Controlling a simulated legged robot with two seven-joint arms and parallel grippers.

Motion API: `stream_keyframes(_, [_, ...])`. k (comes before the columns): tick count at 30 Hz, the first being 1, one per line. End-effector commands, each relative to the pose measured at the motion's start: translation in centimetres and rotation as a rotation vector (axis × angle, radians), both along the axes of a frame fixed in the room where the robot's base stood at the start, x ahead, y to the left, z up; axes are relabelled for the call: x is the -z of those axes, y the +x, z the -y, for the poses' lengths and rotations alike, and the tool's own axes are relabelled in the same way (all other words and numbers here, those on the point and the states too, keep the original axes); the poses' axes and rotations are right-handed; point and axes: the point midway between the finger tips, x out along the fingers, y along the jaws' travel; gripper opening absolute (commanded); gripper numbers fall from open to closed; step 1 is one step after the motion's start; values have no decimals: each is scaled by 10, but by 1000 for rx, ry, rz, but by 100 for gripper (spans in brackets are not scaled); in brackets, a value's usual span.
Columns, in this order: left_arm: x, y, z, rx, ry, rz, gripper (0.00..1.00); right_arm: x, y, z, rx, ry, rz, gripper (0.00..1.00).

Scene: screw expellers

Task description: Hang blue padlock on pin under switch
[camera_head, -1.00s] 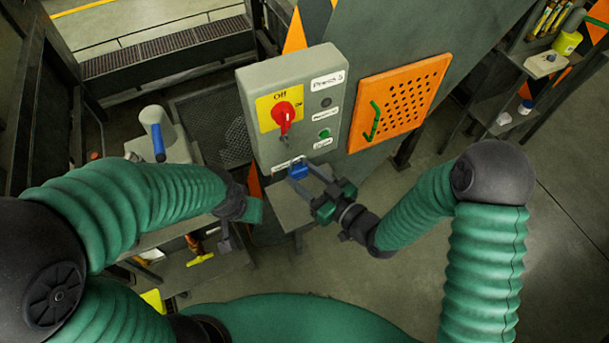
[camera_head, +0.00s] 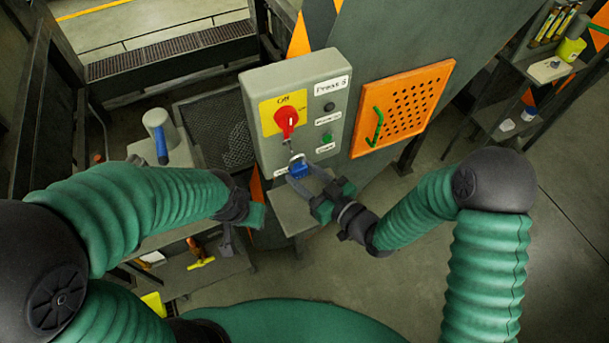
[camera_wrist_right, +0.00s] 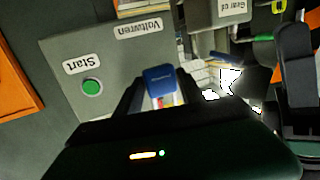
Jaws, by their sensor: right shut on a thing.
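The blue padlock (camera_head: 299,170) is between the fingertips of my right gripper (camera_head: 303,178), which is shut on it. Its shackle points up, in front of the lower part of the grey switch box (camera_head: 264,100). The red rotary switch (camera_head: 286,121) sits on a yellow plate just above. The pin under the switch is too small to make out, and I cannot tell whether the shackle is around it. In the right wrist view the padlock body (camera_wrist_right: 160,80) shows between the fingers. My left gripper (camera_head: 250,216) hangs left of the box, its fingers unclear.
A green button (camera_head: 326,138) is on the box, right of the padlock. An orange perforated panel (camera_head: 403,108) with a green handle is further right. A grey ledge (camera_head: 285,205) lies below the box. A grey device with a blue handle (camera_head: 161,146) stands at left.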

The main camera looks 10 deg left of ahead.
Motion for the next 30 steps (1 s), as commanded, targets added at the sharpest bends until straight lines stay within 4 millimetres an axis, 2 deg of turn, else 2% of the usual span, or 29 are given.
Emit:
stream_keyframes(19, [4,0,0,0,0,0,36,0,15,-12,-1,0,0,10])
stream_keyframes(30, [4,0,0,0,0,0,36,0,16,-12,0,0,0,10])
